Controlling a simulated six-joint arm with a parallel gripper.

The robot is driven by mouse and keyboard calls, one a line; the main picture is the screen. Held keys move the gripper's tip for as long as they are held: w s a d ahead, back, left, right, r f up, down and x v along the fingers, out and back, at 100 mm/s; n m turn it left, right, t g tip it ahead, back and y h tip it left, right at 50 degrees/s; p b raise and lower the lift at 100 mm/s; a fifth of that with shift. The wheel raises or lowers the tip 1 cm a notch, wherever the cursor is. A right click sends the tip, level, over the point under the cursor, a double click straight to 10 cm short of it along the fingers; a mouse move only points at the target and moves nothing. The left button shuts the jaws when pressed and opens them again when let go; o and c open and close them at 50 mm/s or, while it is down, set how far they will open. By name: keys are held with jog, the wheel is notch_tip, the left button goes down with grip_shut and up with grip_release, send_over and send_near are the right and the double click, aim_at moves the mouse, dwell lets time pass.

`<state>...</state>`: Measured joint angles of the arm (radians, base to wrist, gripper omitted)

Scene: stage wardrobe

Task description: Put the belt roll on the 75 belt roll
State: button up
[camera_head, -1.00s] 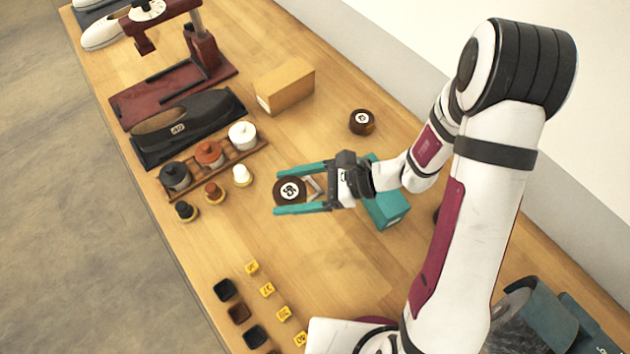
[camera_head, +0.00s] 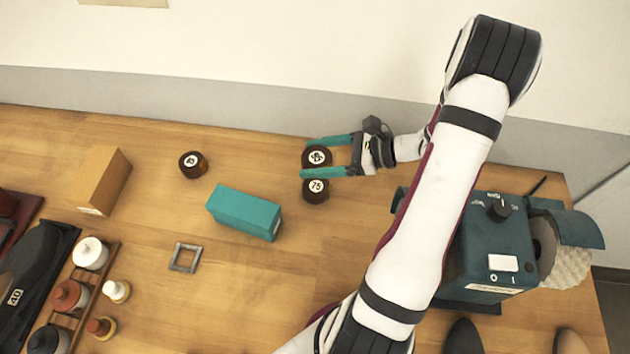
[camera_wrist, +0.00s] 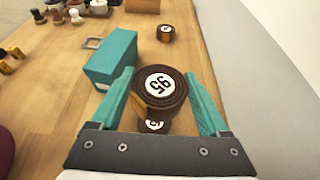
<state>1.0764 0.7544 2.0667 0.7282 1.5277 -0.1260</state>
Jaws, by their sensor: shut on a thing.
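My gripper (camera_head: 325,158) is shut on a dark brown belt roll (camera_head: 317,154), its white label facing up. In the wrist view this roll (camera_wrist: 159,88) sits between the teal fingers, and its label looks like 95. The 75 belt roll (camera_head: 316,190) stands on the table just in front of the held roll in the head view. In the wrist view the 75 roll (camera_wrist: 153,126) shows below and partly behind the held roll, which hides much of it. The held roll appears higher and offset from it; I cannot tell the exact gap.
A teal box (camera_head: 244,212) and a third brown roll (camera_head: 192,165) stand to the left. Further left are a tan box (camera_head: 105,182), a square metal buckle (camera_head: 185,258) and a rack of bottles (camera_head: 88,290). A dark teal machine (camera_head: 490,250) stands to the right.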

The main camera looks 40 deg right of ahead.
aim_at(316, 186)
notch_tip(316, 186, down, 8)
jog(key=shift+r, duration=0.15)
jog(key=o, duration=1.3)
